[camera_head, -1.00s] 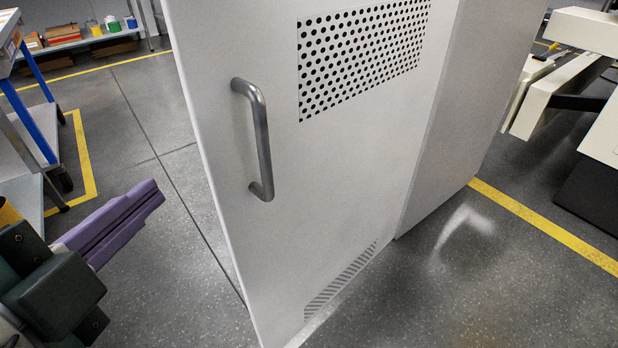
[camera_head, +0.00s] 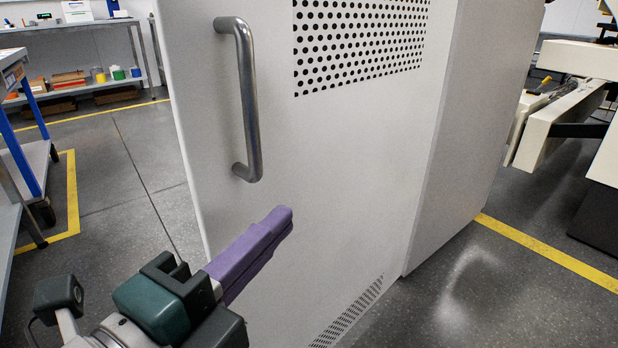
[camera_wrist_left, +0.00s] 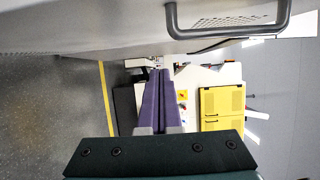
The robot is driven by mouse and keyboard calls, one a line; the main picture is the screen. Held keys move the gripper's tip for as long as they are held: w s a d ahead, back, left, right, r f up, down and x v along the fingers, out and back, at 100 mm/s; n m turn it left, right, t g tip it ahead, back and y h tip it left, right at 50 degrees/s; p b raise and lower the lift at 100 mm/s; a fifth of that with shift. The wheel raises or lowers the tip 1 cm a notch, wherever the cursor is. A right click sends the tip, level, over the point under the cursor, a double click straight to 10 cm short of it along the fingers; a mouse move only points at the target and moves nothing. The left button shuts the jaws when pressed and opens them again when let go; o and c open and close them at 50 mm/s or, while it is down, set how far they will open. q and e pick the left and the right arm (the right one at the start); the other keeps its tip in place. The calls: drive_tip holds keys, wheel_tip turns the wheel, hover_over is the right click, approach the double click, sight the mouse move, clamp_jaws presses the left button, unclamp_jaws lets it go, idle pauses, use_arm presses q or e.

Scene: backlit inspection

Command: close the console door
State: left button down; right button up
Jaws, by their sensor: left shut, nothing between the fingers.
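The console door (camera_head: 330,165) is a tall white panel with a perforated patch and a grey bar handle (camera_head: 250,105). It stands ajar, swung out from the console body (camera_head: 478,110). My left gripper (camera_head: 285,215), with purple fingers, is shut and empty, in front of the door below the handle. I cannot tell whether it touches the door. In the left wrist view the purple fingers (camera_wrist_left: 158,80) lie together, with the door (camera_wrist_left: 100,25) and handle (camera_wrist_left: 230,30) along the top. My right gripper is not in view.
A blue-legged cart (camera_head: 25,160) stands at the left, and a shelf (camera_head: 80,90) with small jars is behind it. A cream machine (camera_head: 560,115) stands at the right.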

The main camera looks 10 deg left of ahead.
sight(246, 209)
use_arm(q)
drive_tip(key=shift+w+a, duration=1.45)
drive_tip(key=shift+a, duration=0.2)
